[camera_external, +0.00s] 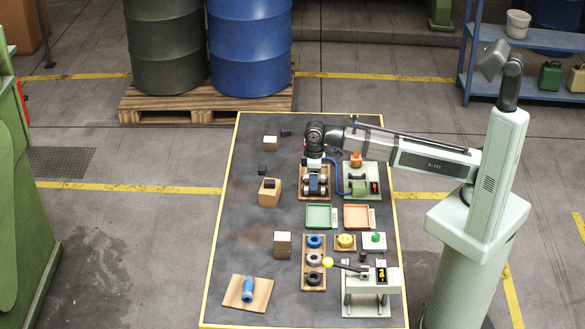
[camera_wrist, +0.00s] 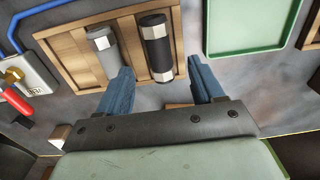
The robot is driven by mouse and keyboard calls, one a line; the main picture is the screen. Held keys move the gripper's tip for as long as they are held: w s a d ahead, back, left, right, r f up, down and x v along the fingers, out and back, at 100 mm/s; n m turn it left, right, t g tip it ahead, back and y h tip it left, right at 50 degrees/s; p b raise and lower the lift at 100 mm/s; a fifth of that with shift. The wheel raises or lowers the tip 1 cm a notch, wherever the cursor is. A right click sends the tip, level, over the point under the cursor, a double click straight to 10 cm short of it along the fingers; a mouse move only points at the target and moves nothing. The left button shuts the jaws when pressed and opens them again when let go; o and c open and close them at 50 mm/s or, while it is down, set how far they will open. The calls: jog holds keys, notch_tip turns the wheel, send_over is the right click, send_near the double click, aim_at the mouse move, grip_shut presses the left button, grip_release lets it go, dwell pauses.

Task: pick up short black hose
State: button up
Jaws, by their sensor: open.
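The short black hose (camera_wrist: 158,46) is a dark cylinder with silver bands at its ends, lying in a wooden tray (camera_wrist: 78,50) in the wrist view. A grey hose (camera_wrist: 104,48) with a silver band lies to its left in the same tray. My gripper (camera_wrist: 160,68) is open, with its blue fingers apart. The black hose shows between the fingertips, and the left fingertip overlaps the lower end of the grey hose in the picture. I cannot tell how far above the hoses the fingers are. In the external view my gripper (camera_external: 316,172) hangs over the tray (camera_external: 304,196) and partly hides the hoses.
A green tray (camera_external: 308,216) and an orange tray (camera_external: 356,217) lie in front of the hose tray. A device with a blue cable (camera_external: 341,181) stands to its right.

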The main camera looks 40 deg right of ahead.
aim_at(322, 191)
jog(key=shift+f, duration=2.3)
jog(key=c, duration=1.2)
